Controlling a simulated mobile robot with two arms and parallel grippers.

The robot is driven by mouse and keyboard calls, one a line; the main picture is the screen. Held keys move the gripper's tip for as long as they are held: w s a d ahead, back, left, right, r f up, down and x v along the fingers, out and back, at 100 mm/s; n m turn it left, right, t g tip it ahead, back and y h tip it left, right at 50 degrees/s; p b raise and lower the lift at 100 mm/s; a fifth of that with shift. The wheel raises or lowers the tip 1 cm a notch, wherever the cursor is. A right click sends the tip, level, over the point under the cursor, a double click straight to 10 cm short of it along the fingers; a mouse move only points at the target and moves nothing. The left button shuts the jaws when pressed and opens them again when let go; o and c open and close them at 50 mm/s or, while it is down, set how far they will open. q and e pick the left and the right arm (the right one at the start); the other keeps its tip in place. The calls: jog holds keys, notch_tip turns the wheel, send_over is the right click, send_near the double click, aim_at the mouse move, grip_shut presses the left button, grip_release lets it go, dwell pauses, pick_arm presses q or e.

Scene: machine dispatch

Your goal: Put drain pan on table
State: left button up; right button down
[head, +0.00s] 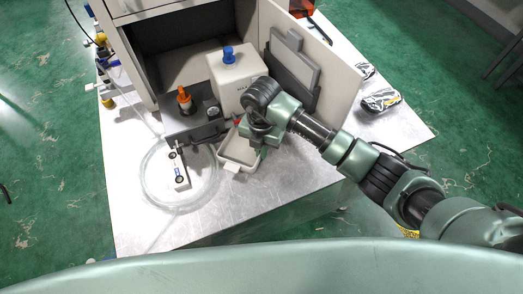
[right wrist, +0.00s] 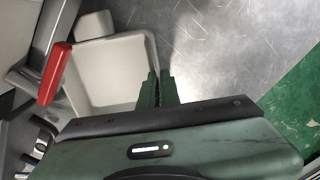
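The drain pan (head: 237,154) is a shallow, light grey tray in front of the machine, at the table's middle. It also shows in the right wrist view (right wrist: 107,72), empty inside. My right gripper (head: 258,142) is at the pan's right side. In the right wrist view its two fingers (right wrist: 157,88) are close together at the pan's right rim and appear shut on it. Whether the pan touches the table (head: 215,218) cannot be told. My left gripper is not in view.
A clear coiled hose (head: 148,190) and a small white device (head: 180,170) lie left of the pan. The machine (head: 147,48) stands behind with its door (head: 340,88) open. A white box with a blue cap (head: 233,82) is inside. The table's front is clear.

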jog(key=shift+f, duration=0.1)
jog(key=c, duration=1.6)
grip_release()
jog(key=shift+c, duration=0.2)
jog(key=shift+r, duration=0.5)
notch_tip(320, 180, up, 11)
jog(key=b, duration=0.2)
jog(key=shift+r+b, duration=0.15)
jog(key=shift+b, duration=0.15)
